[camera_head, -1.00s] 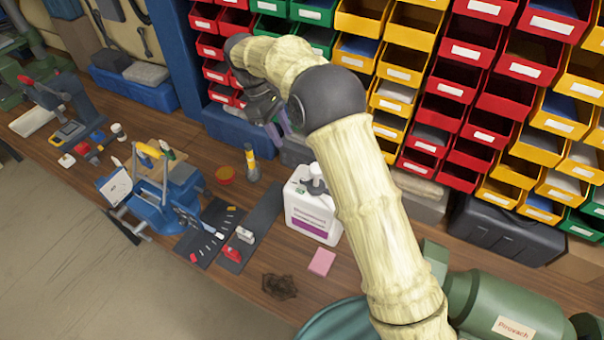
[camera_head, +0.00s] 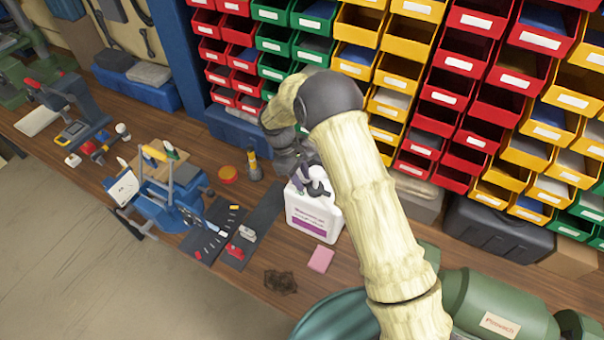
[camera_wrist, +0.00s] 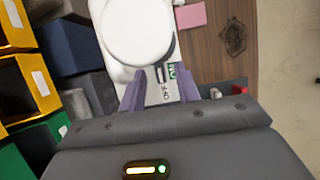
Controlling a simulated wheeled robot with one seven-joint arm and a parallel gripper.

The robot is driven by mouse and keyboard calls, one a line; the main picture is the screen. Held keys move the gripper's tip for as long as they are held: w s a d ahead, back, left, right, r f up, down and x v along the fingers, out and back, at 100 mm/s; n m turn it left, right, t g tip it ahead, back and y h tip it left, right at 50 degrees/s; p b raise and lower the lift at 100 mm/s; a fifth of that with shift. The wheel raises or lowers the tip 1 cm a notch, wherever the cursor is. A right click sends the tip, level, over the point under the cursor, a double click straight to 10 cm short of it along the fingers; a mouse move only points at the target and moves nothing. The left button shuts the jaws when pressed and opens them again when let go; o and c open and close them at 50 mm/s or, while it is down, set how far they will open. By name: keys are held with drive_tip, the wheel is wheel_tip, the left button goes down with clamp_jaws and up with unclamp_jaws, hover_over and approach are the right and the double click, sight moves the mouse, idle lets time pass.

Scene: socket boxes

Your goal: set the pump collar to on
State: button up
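The white jug (camera_head: 312,217) with a purple-striped label stands upright on the bench. In the wrist view its round white pump head (camera_wrist: 138,32) fills the upper middle. Part of a dark collar (camera_wrist: 173,48) shows beside the pump head. A small plate with a green ON mark and an OFF mark (camera_wrist: 166,88) lies below it. My gripper (camera_wrist: 160,88) is open, its purple fingers apart on either side of the marked plate. In the head view my gripper (camera_head: 308,180) is at the jug's top, and its fingers partly hide the pump. I cannot tell whether they touch it.
A pink pad (camera_head: 320,258) and a dark stain (camera_head: 280,282) lie in front of the jug. A dark mat (camera_head: 262,212) with a red-and-white switch (camera_head: 241,240) is to the left. Coloured bins (camera_head: 440,99) rise behind.

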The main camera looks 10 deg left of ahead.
drive_tip(key=shift+f, duration=0.15)
clamp_jaws()
